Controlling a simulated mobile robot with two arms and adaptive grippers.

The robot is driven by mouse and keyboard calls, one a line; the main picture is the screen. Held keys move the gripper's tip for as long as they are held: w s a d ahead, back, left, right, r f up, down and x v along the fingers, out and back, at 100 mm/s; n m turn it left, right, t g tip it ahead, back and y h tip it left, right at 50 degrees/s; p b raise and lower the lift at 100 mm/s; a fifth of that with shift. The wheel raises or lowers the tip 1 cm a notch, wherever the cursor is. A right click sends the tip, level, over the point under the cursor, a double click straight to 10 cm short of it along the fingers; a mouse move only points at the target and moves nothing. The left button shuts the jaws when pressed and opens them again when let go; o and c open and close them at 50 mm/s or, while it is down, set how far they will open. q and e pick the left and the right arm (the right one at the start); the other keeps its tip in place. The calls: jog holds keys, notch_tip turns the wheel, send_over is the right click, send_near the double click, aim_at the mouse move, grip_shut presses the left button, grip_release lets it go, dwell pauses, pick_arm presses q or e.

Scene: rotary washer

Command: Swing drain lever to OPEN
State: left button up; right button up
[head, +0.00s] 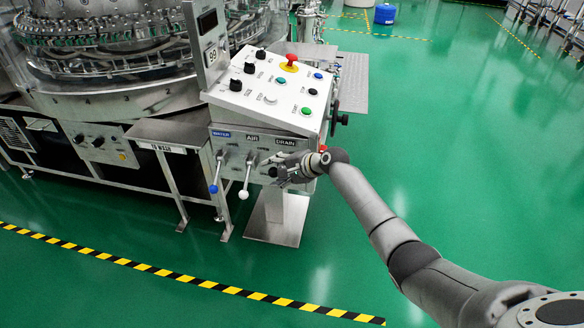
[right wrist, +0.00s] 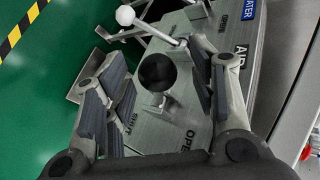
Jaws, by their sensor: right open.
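The drain lever ends in a black ball knob (right wrist: 157,72), seen nearly end-on in the right wrist view over a metal plate. A SHUT marking is left of the lever's base and an OPEN marking is to its lower right. My right gripper (right wrist: 160,92) is open, with one finger on each side of the knob and visible gaps to both. In the head view my right gripper (head: 284,171) is in front of the panel below the DRAIN label (head: 285,141) and hides most of the lever. My left gripper is out of view.
The air lever with a white knob (head: 243,194) and the water lever with a blue knob (head: 213,188) hang left of my gripper. The sloped control box (head: 262,100) with buttons and a red stop button (head: 289,62) sits above. Green floor is clear in front.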

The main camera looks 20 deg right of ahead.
jog(key=v, duration=1.1)
jog(key=shift+r, duration=0.1)
